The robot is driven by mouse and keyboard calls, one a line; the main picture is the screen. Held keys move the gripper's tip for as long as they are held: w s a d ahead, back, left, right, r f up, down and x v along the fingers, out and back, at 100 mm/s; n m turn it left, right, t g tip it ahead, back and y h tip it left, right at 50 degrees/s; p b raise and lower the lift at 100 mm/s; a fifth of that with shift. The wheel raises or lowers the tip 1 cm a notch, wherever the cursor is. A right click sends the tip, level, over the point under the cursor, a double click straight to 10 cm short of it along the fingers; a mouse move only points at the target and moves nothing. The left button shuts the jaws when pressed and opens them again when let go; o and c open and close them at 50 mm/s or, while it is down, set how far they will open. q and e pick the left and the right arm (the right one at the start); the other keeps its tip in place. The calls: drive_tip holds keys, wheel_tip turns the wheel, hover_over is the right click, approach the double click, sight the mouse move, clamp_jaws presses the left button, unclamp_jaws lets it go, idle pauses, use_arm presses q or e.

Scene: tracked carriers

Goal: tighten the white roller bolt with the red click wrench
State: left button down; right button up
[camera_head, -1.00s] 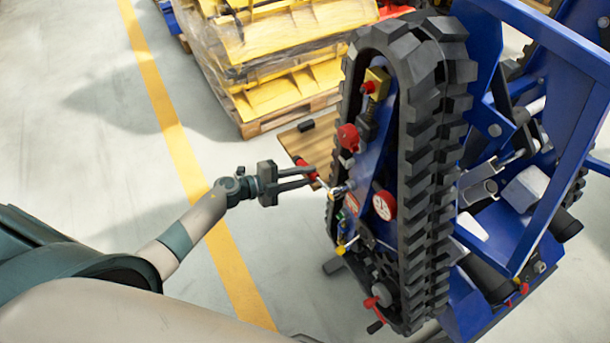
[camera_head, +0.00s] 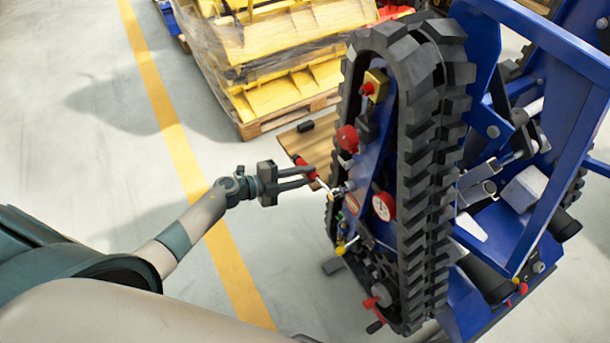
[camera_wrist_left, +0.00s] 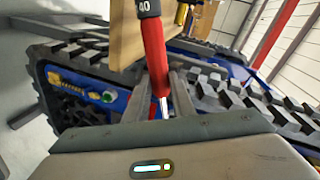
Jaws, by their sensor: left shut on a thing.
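My left gripper (camera_head: 313,177) is shut on the red click wrench (camera_head: 302,162), beside the left side of the tracked carrier (camera_head: 372,150). The wrench's red handle points up and left, and its metal shaft runs down right toward the carrier's fittings. In the left wrist view the red wrench (camera_wrist_left: 153,52) stands between the two fingers of the gripper (camera_wrist_left: 163,80). The wrench's tip reaches a small pale metal fitting (camera_head: 341,190); I cannot tell whether it touches it or whether this is the white roller bolt. My right gripper is not in view.
The black rubber track (camera_head: 432,170) rises close to my left gripper. A wooden board (camera_head: 312,145) and a pallet of wrapped yellow parts (camera_head: 280,70) lie behind. The floor left is clear.

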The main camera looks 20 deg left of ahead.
use_arm(q)
drive_tip(key=shift+w+a+r+m, duration=0.1)
drive_tip(key=shift+r+m, duration=0.2)
drive_tip(key=shift+r, duration=0.2)
drive_tip(key=shift+r+p, duration=0.1)
drive_tip(key=shift+p, duration=0.2)
drive_tip(key=shift+a+r+m+y+p, duration=0.1)
drive_tip(key=shift+r+m+y+p, duration=0.25)
drive_tip(key=shift+r+m, duration=0.15)
drive_tip(key=shift+w+r+m, duration=0.1)
drive_tip(key=shift+r+m, duration=0.3)
drive_tip(key=shift+r, duration=0.15)
drive_tip(key=shift+r, duration=0.1)
drive_tip(key=shift+r+m+t+y, duration=0.3)
drive_tip(key=shift+r+m, duration=0.1)
drive_tip(key=shift+r, duration=0.1)
drive_tip(key=shift+r, duration=0.1)
idle(0.4)
